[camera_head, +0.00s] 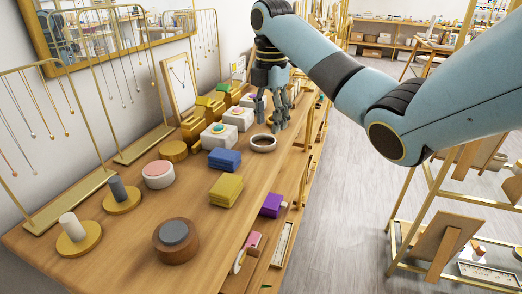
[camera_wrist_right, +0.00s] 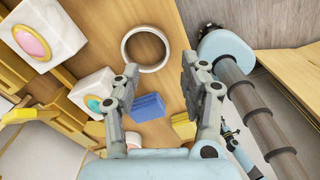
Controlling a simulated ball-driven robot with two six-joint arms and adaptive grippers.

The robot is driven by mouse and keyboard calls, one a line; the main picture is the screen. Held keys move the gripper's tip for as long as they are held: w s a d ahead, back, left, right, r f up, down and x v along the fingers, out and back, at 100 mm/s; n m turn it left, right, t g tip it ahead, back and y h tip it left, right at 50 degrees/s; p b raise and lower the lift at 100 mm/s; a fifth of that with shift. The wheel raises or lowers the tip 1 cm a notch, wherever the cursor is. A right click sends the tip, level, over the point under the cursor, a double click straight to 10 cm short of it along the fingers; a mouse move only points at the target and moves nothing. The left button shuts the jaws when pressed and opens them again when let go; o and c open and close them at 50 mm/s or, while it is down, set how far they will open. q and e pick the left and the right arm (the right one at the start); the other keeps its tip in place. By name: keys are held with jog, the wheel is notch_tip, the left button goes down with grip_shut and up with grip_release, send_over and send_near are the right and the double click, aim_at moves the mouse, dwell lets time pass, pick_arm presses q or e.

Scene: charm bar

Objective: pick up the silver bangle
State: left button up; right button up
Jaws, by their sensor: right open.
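The silver bangle (camera_head: 263,150) lies flat on the wooden counter in the head view, a pale ring with a darker inside. In the right wrist view the bangle (camera_wrist_right: 124,47) shows as a whole ring with bare wood inside it, just beyond the fingertips. My right gripper (camera_head: 277,124) is open, pointing down above the counter just behind and right of the bangle. Its two fingers (camera_wrist_right: 160,67) are spread wide with nothing between them in the right wrist view.
White blocks with colored stones (camera_head: 219,135) stand left of the bangle. A blue box (camera_head: 224,160) and a yellow box (camera_head: 226,190) lie nearer. Round stands and necklace racks line the wall side. The counter's right edge is close to the bangle; the floor is beyond.

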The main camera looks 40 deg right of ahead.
aim_at(270, 149)
jog(key=shift+f, duration=0.45)
jog(key=f, duration=0.3)
jog(key=f+p, duration=0.1)
jog(key=shift+s+f, duration=0.2)
jog(key=shift+s, duration=0.05)
jog(key=shift+f, duration=0.3)
jog(key=shift+c, duration=0.5)
jog(key=c, duration=0.7)
pick_arm(q)
jog(key=shift+w+a+r, duration=0.35)
jog(key=shift+a+r, duration=0.15)
jog(key=shift+a, duration=0.25)
pick_arm(e)
grip_shut()
